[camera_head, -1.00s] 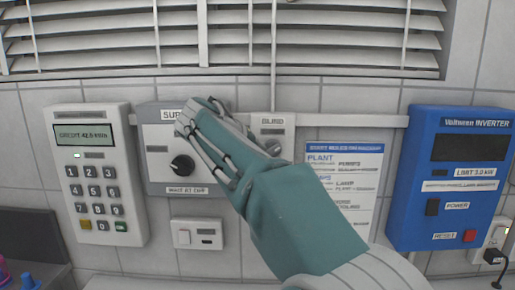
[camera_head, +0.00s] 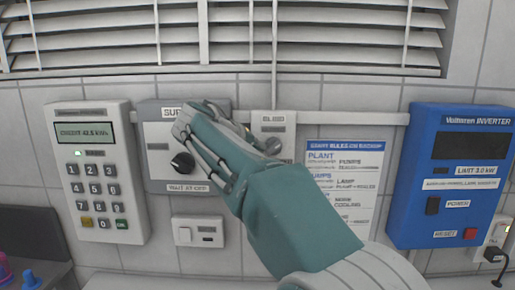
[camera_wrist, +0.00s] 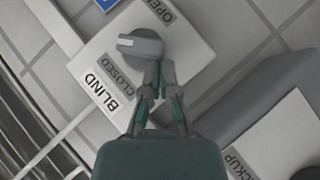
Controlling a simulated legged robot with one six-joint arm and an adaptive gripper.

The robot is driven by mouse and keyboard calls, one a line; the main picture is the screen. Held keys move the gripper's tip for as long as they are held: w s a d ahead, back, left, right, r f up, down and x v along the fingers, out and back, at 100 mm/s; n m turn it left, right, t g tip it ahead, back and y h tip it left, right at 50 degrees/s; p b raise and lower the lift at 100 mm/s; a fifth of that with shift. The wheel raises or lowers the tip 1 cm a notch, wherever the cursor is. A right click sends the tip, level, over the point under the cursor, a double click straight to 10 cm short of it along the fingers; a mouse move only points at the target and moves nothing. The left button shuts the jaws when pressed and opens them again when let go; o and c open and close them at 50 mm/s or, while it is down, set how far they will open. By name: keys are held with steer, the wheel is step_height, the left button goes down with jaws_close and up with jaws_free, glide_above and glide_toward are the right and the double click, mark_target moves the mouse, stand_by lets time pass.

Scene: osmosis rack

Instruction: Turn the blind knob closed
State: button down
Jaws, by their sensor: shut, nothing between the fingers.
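The blind knob (camera_wrist: 143,45) is a round grey knob with a raised bar on a pale plate (camera_wrist: 190,48), in the wrist view. Its bar points left in the picture. The CLOSED label (camera_wrist: 118,72) is below left of it, and the OPEN label (camera_wrist: 158,12) is above. My gripper (camera_wrist: 153,68) is shut and empty, its fingertips at the knob's lower edge; I cannot tell whether they touch it. In the head view my gripper (camera_head: 188,118) reaches up left, partly covering the blind panel (camera_head: 273,120).
The supply panel (camera_head: 155,140) with a black knob is left of the blind panel, partly behind my gripper. A keypad meter (camera_head: 98,170) is farther left. A notice (camera_head: 350,180) and blue inverter (camera_head: 458,180) are right. Slatted blinds (camera_head: 330,35) hang above.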

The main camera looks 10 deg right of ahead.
steer(key=shift+d, duration=0.1)
stand_by(0.7)
steer(key=shift+s+d+f, duration=0.2)
steer(key=shift+d+f, duration=0.1)
steer(key=shift+d, duration=0.2)
steer(key=w+a+v, duration=0.1)
steer(key=v, duration=1.1)
steer(key=s+d+f+g+y, duration=0.2)
steer(key=s+d+f+y, duration=0.2)
steer(key=s+d+f, duration=0.6)
steer(key=s+d+f+m+y, duration=0.2)
steer(key=s+f+y, duration=0.3)
steer(key=s+f, duration=1.2)
steer(key=shift+s+f+g+y, duration=0.15)
steer(key=shift+f+g+y, duration=0.15)
steer(key=shift+f+g, duration=0.15)
steer(key=shift+s, duration=0.1)
